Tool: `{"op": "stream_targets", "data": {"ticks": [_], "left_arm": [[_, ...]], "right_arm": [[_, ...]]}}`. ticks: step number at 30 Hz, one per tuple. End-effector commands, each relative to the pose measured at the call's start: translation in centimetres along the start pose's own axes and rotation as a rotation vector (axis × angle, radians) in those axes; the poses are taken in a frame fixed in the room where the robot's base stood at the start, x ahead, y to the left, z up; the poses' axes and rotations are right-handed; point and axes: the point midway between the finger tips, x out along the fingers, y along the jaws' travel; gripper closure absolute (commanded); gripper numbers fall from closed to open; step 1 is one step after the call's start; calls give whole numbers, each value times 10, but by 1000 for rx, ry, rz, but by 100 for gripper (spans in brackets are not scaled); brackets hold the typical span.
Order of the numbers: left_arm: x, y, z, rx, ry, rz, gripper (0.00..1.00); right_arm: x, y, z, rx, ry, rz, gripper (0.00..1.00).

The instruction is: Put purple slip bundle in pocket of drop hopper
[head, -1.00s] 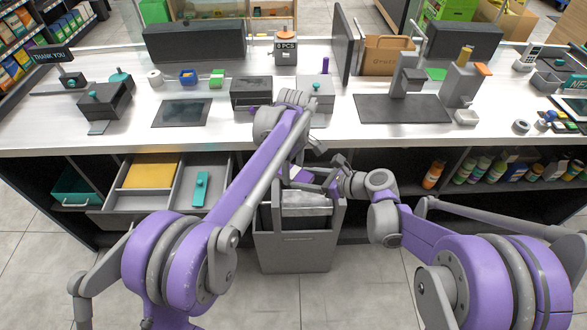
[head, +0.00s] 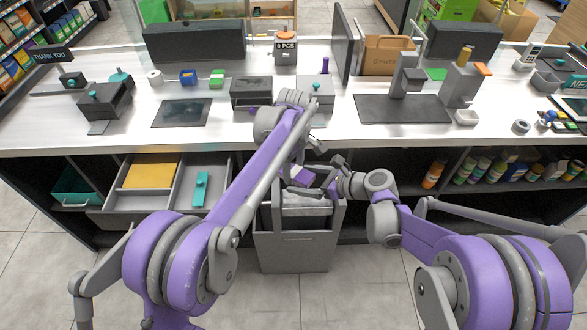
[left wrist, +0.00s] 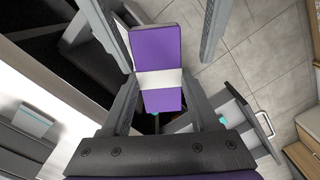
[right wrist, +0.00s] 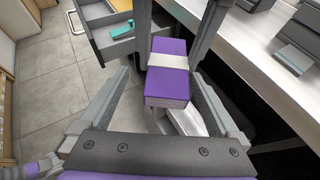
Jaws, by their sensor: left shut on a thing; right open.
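The purple slip bundle, a purple block with a white band, shows in the head view (head: 303,174), the left wrist view (left wrist: 157,92) and the right wrist view (right wrist: 168,86). My left gripper (left wrist: 160,84) is shut on it and holds it in the air. My right gripper (right wrist: 160,78) is open, its fingers spread apart on either side of the bundle's near end. Below both grippers, a grey open-topped bin (head: 292,252) stands on the floor with a silvery insert (head: 306,204); it appears to be the drop hopper. My arms partly hide its opening.
The white counter (head: 220,135) runs just behind the grippers. An open drawer (head: 225,172) with a teal-handled piece lies to the left. A shelf of bottles (head: 490,170) lies under the counter at right. Bare floor surrounds the bin's front.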

Motion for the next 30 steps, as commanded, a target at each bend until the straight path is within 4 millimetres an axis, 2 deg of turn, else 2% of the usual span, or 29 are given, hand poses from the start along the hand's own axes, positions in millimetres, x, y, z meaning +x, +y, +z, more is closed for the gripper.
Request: {"op": "stream_targets", "data": {"ticks": [5,15,21,26,30], "left_arm": [[0,0,0,0,0,0,96],[0,0,0,-1,1,0,96],[0,0,0,-1,1,0,96],[0,0,0,-1,1,0,96],[0,0,0,-1,1,0,96]], "right_arm": [[-11,-1,0,1,1,-3,2],[-80,-1,0,3,0,-4,2],[-110,0,0,1,0,-2,2],[-120,4,-1,-31,17,0,2],[-121,29,-9,-232,124,10,2]]}}
